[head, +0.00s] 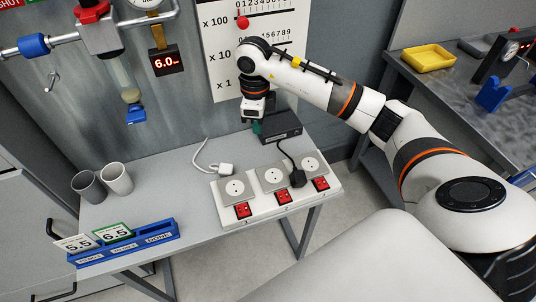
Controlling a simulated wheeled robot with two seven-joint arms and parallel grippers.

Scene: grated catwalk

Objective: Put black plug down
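The black plug (298,178) is at the power strip (256,210), between the middle and right sockets; I cannot tell whether it rests on the strip or is held by a socket. Its black cable runs back to a black box (283,126) at the table's far right corner. My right gripper (257,119) points down beside the left end of that box, well apart from the plug. A small green part shows just below the gripper. The fingers are small and partly hidden, so I cannot tell whether they are open or shut. My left gripper is not in view.
A white plug (226,169) with a white cable lies left of the strip's back edge. Two cups (117,178) and a blue card holder (125,246) stand on the left of the grey table (165,200). The table's middle is clear. Pipes and a gauge hang on the wall.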

